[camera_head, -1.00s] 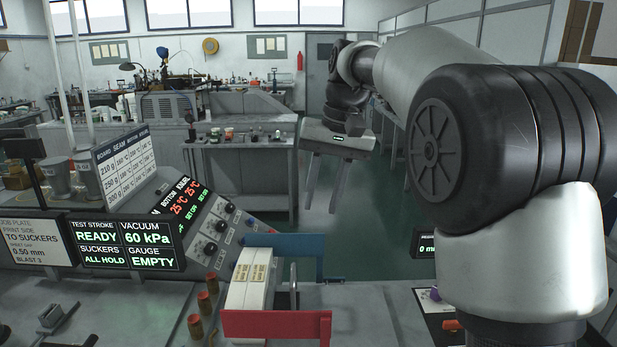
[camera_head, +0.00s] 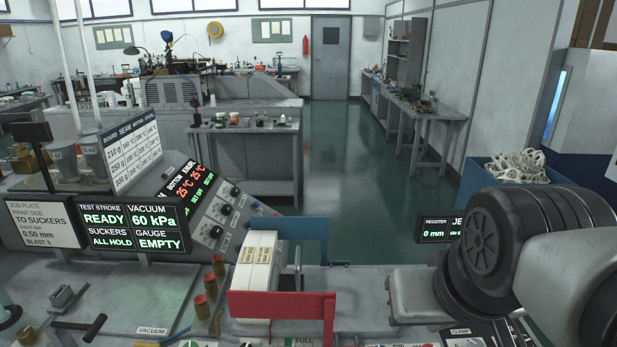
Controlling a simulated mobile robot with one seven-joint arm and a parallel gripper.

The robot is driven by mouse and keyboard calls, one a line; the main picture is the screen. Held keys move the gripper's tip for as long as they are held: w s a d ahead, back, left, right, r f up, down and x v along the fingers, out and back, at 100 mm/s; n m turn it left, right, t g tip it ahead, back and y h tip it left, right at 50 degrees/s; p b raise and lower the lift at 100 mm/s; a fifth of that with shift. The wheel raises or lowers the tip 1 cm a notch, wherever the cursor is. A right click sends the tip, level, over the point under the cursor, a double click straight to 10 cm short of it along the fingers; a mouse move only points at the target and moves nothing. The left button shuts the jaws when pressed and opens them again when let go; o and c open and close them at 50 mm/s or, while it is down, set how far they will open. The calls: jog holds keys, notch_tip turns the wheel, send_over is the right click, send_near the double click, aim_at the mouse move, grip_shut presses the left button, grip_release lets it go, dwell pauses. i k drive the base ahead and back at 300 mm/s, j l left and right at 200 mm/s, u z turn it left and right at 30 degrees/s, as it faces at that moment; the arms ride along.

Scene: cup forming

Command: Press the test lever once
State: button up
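A display screen (camera_head: 128,227) at the left reads TEST STROKE READY, VACUUM 60 kPa, SUCKERS ALL HOLD and GAUGE EMPTY. A thin upright grey lever (camera_head: 297,268) stands between a red guard (camera_head: 282,306) and a blue guard (camera_head: 289,229). No readable label shows which one is the test lever. My arm comes in from the right edge. A grey housing (camera_head: 412,296) at its end looks like my gripper's body, over the bench at lower right. Its fingers are hidden, and it is apart from both levers.
White blocks (camera_head: 256,262) stand between the guards. Several brass-and-red posts (camera_head: 211,287) stand left of them. A sloped knob panel (camera_head: 222,213) is behind. A REGISTER display (camera_head: 436,229) reads 0 mm. A blue bin (camera_head: 497,171) of white parts is at right.

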aim_at(93, 330)
jog(key=k+j+u, duration=0.1)
jog(key=u, duration=0.3)
jog(key=k+j+u, duration=0.1)
jog(key=u, duration=0.25)
jog(key=k+j+u, duration=0.2)
jog(key=u, duration=0.2)
jog(key=j+u, duration=0.15)
jog(key=u, duration=0.2)
jog(key=k, duration=0.05)
